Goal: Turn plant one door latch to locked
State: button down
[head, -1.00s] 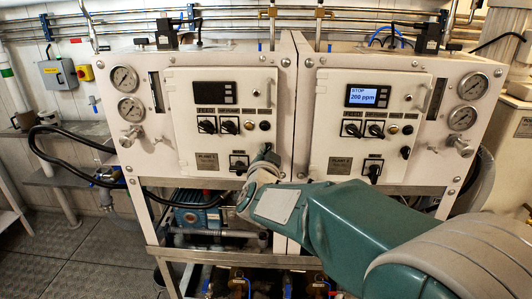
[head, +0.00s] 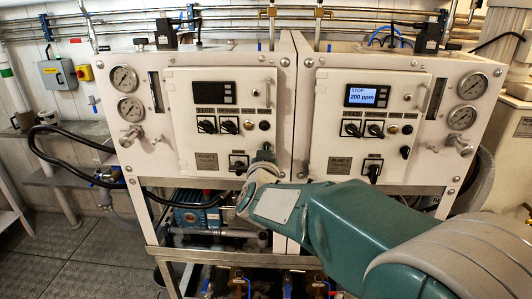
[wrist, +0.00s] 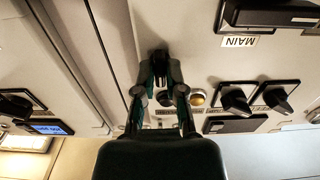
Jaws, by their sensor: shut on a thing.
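The plant one panel door (head: 200,100) is white, on the left cabinet, and looks closed. My gripper (head: 265,155) is at the lower right edge of this door, right of its main switch (head: 238,163). In the wrist view, which looks upside down, my gripper (wrist: 161,92) has its two fingers closed around the black door latch (wrist: 159,62). The fingers and my wrist hide most of the latch in the head view, so its exact angle is hard to tell.
The plant two cabinet (head: 335,140) stands close on the right, with a lit display (head: 367,96) and its own black latch (head: 405,152). Black rotary switches (head: 229,126) and a round button (head: 264,126) sit above my gripper. Pipes and pumps fill the space below.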

jog(key=shift+f, duration=0.25)
jog(key=c, duration=0.7)
grip_release()
jog(key=shift+a+r, duration=0.1)
jog(key=shift+s, duration=0.1)
jog(key=s, duration=1.1)
jog(key=shift+s+a, duration=0.3)
jog(key=shift+s, duration=0.05)
